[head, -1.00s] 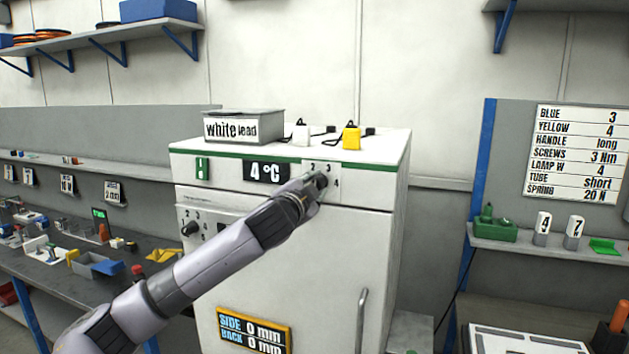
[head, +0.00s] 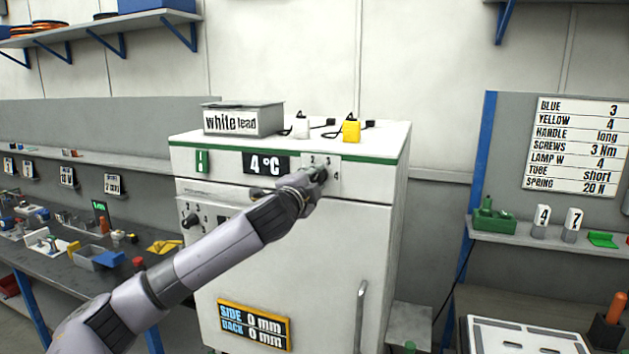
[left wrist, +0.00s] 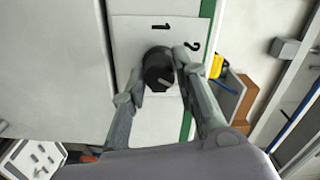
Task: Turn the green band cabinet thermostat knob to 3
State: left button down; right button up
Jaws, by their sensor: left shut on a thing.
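The cabinet (head: 290,255) is white with a green band (head: 225,154) along its upper front. On that band sits a white dial plate (head: 333,172) with the numbers 2, 3 and 4 showing in the head view. The dark round thermostat knob (left wrist: 158,70) shows in the left wrist view, with 1 and 2 on the plate near it. A light mark is on its face; which number it points to I cannot tell. My left gripper (head: 318,176) is shut on the knob, one finger on each side. In the head view the gripper mostly hides the knob. My right gripper is not in view.
A display beside the dial reads 4 °C (head: 265,163). Another knob (head: 190,220) is lower left on the cabinet. A "white lead" box (head: 243,119) and a yellow block (head: 351,131) stand on top. A cluttered bench (head: 70,265) is at the left.

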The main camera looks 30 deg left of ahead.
pick_arm(q)
jog(key=c, duration=1.3)
grip_release()
jog(key=v, duration=1.2)
